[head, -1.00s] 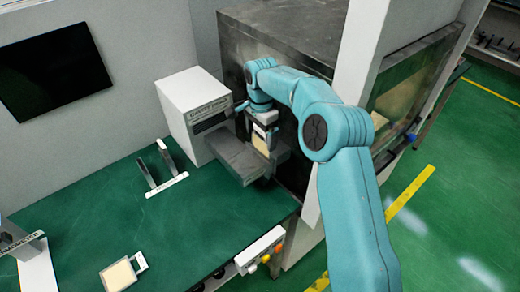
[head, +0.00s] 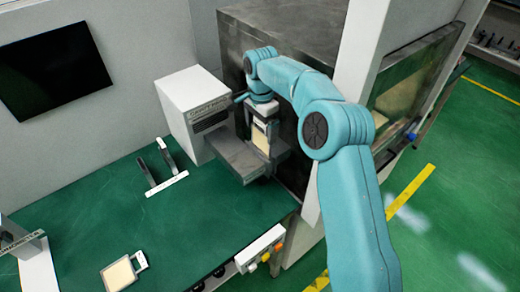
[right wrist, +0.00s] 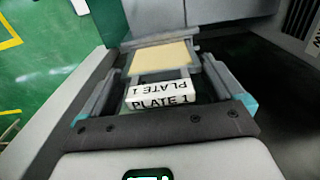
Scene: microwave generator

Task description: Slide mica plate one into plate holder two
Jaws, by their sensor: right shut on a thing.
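My right gripper (head: 263,128) is shut on mica plate one (head: 260,141), a cream plate in a pale frame. In the right wrist view, its white handle (right wrist: 159,95) reads "PLATE 1" and sits between the two fingers, with the cream sheet (right wrist: 162,57) pointing away. In the head view the plate hangs upright beside a grey block (head: 236,154) in front of the dark metal cabinet. I cannot tell whether it touches anything there. A stand with two uprights (head: 166,185) is on the green table. Which one is plate holder two is not readable. My left gripper is not in view.
A white labelled box (head: 196,105) stands behind the grey block. Another framed cream plate (head: 121,275) lies flat on the green table (head: 110,215). A stand (head: 38,268) is at the left edge. The dark cabinet (head: 285,48) is close to my right arm. The table's middle is clear.

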